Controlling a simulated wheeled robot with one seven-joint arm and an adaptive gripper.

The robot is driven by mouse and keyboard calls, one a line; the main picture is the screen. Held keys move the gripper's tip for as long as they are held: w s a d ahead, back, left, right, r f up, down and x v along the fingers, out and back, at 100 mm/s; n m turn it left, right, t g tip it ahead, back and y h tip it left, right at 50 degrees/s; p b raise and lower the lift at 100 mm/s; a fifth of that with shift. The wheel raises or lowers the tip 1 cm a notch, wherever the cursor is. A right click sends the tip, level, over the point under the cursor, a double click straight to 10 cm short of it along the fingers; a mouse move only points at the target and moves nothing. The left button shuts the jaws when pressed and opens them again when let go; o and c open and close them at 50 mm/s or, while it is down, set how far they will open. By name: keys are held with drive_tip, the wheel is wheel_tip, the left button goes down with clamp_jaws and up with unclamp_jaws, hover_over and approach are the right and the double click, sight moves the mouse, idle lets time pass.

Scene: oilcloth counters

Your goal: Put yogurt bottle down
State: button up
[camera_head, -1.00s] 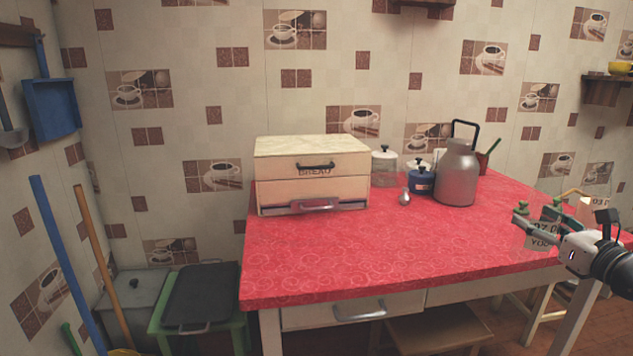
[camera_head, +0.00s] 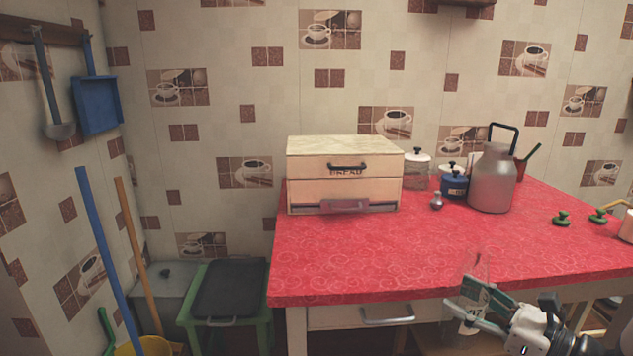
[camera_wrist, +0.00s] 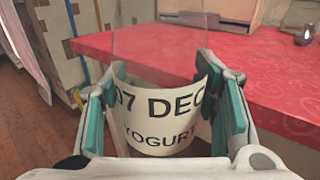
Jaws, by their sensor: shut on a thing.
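The yogurt bottle (camera_wrist: 157,122) is clear glass with a white label reading "07 DEC YOGURT". My gripper (camera_wrist: 160,105) is shut on it, with a teal pad on either side. In the head view the bottle (camera_head: 475,268) looks upright in my gripper (camera_head: 470,308), by the front edge of the red table (camera_head: 390,250). The wrist view shows the table edge behind and to the right of the bottle.
A wooden bread box (camera_head: 343,160) stands at the table's back left. A metal milk can (camera_head: 492,182), a blue pot (camera_head: 455,187), a glass jar (camera_head: 417,172) and a small shaker (camera_head: 437,201) stand right of it. Green-handled things (camera_head: 562,219) lie far right. The table's front middle is clear.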

drive_tip(key=s+a+f+n+g+y, duration=0.1)
drive_tip(key=a+f+n+g+y, duration=0.3)
drive_tip(key=a, duration=0.6)
wheel_tip(320, 180, up, 19)
drive_tip(key=m+p, duration=0.1)
drive_tip(key=p, duration=2.5)
drive_tip(key=shift+s+r+t+h+p, duration=0.2)
drive_tip(key=shift+t+h+p, duration=0.1)
drive_tip(key=shift+h+p, duration=0.1)
